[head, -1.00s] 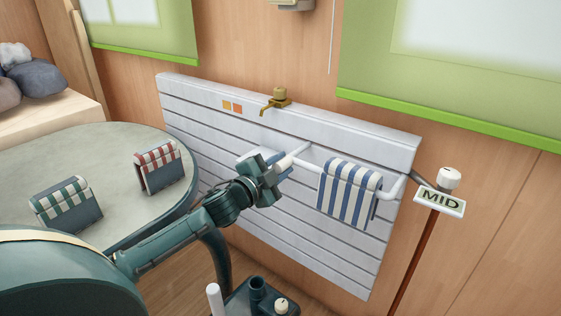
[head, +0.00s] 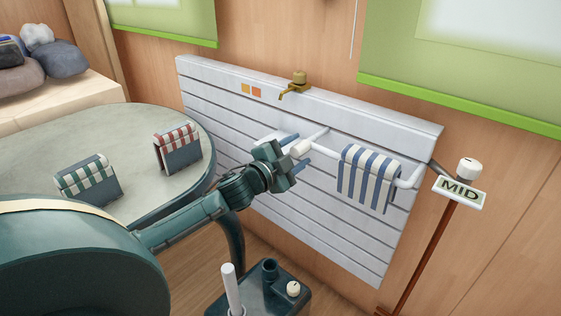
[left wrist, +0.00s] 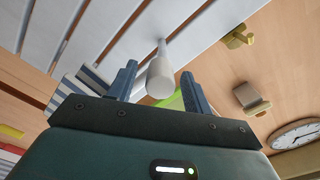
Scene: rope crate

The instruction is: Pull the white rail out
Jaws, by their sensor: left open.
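A white end knob of the rail (head: 300,149) points towards my left gripper (head: 292,153). The gripper is open, with the knob between its two fingers. In the left wrist view the white knob (left wrist: 160,77) shows between the dark blue fingers, with gaps on both sides. I cannot see either finger pressing on it. My right gripper is not in view.
A round grey-green table (head: 125,165) at left holds a red-striped holder (head: 178,147) and a green-striped holder (head: 90,181). A post with a MID sign (head: 459,191) stands at right.

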